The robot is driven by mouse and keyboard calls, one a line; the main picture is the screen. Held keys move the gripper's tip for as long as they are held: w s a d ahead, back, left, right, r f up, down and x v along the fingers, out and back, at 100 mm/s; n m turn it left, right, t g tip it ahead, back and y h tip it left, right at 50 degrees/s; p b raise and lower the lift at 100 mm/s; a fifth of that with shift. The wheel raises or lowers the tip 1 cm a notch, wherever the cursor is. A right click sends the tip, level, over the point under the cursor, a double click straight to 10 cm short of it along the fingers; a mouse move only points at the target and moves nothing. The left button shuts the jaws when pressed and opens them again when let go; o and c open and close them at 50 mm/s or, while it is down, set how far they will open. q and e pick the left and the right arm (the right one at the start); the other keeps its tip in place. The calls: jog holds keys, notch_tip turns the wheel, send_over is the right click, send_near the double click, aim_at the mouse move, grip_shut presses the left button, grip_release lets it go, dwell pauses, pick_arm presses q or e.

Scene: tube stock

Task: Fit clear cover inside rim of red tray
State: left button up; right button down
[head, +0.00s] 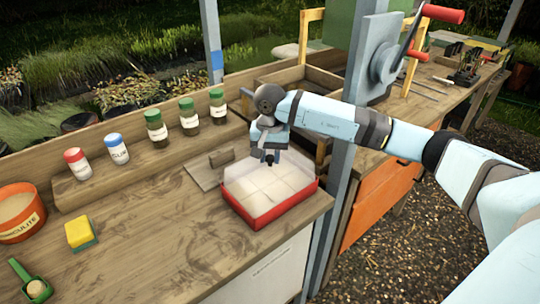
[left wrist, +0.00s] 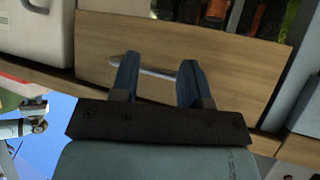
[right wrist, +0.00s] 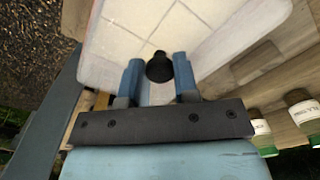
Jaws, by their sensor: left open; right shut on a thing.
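The red tray (head: 286,208) sits on the bench near its front right corner, with pale square compartments showing inside. The clear cover (head: 240,172) is over the tray. Its see-through edge stands above the red rim at the back and left; I cannot tell whether it sits inside the rim. My right gripper (head: 270,157) is above the tray and shut on the cover's black knob (right wrist: 159,67), which shows between the fingers in the right wrist view. My left gripper (left wrist: 157,75) is open and empty in front of a wooden drawer front, and is out of the head view.
Behind the tray lies a wooden board with a block (head: 222,157). Several green-capped jars (head: 189,116) stand on the back ledge. A yellow sponge (head: 80,232), an orange pot (head: 18,212) and a green scoop (head: 36,288) are at the left. A grey post (head: 362,100) stands right of the tray.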

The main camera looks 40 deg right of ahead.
pick_arm(q)
jog(key=shift+f, duration=0.15)
pick_arm(e)
jog(key=shift+f, duration=0.1)
pick_arm(q)
jog(key=shift+s+f, duration=0.15)
jog(key=shift+f, duration=0.45)
pick_arm(e)
jog(key=shift+f, duration=0.15)
pick_arm(q)
jog(key=shift+f+b, duration=0.15)
jog(key=shift+b, duration=0.25)
pick_arm(e)
jog(key=shift+f, duration=0.1)
jog(key=c, duration=0.8)
grip_release()
jog(key=shift+r+p, duration=1.05)
jog(key=shift+r, duration=1.1)
pick_arm(q)
jog(key=shift+r+p, duration=0.9)
jog(key=shift+r, duration=1.25)
pick_arm(e)
jog(key=shift+r, duration=2.15)
